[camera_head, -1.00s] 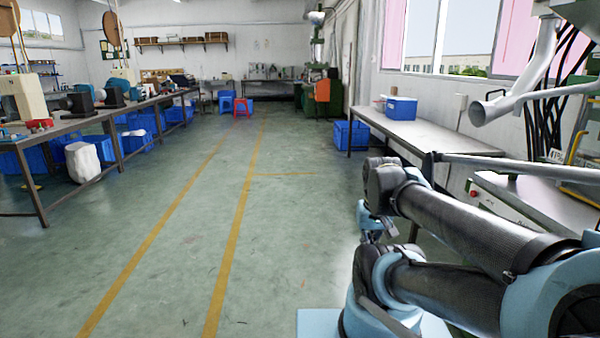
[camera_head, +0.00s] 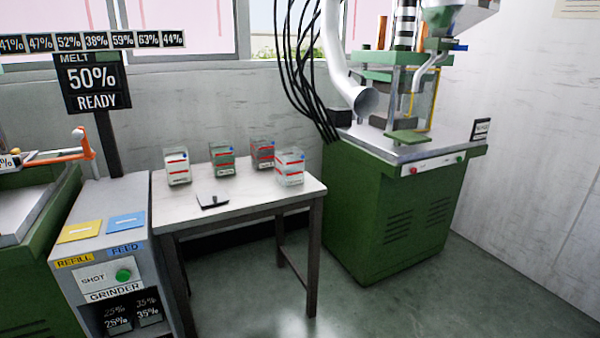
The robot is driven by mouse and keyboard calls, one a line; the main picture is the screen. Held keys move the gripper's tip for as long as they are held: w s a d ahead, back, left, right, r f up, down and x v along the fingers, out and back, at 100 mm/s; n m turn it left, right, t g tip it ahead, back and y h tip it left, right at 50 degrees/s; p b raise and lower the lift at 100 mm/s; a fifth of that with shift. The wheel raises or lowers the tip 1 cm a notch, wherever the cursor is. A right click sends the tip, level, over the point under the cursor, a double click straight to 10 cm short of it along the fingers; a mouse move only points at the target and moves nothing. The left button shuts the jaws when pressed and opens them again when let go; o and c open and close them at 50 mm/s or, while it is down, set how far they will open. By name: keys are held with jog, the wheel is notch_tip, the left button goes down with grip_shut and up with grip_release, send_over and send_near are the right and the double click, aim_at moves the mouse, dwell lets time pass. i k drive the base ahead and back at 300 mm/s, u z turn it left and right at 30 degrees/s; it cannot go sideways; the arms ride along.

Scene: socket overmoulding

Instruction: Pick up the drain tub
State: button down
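Several small clear tubs with red-striped labels and a bit of blue at the top stand on a white table. One is at the left (camera_head: 177,168), one behind the middle (camera_head: 222,160), one at the back right (camera_head: 262,154) and one at the front right (camera_head: 290,168). Their labels are too small to read, so I cannot tell which is the drain tub. The two right tubs stand close together and partly overlap in view. My gripper is not in view.
The white table (camera_head: 250,198) also holds a flat dark-edged plate (camera_head: 212,201). A grinder cabinet (camera_head: 110,255) with yellow and blue pads and a "MELT 50% READY" sign (camera_head: 93,84) stands left. A green machine (camera_head: 385,215) stands right. Floor in front is clear.

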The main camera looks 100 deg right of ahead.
aim_at(290, 161)
jog(key=z, duration=4.05)
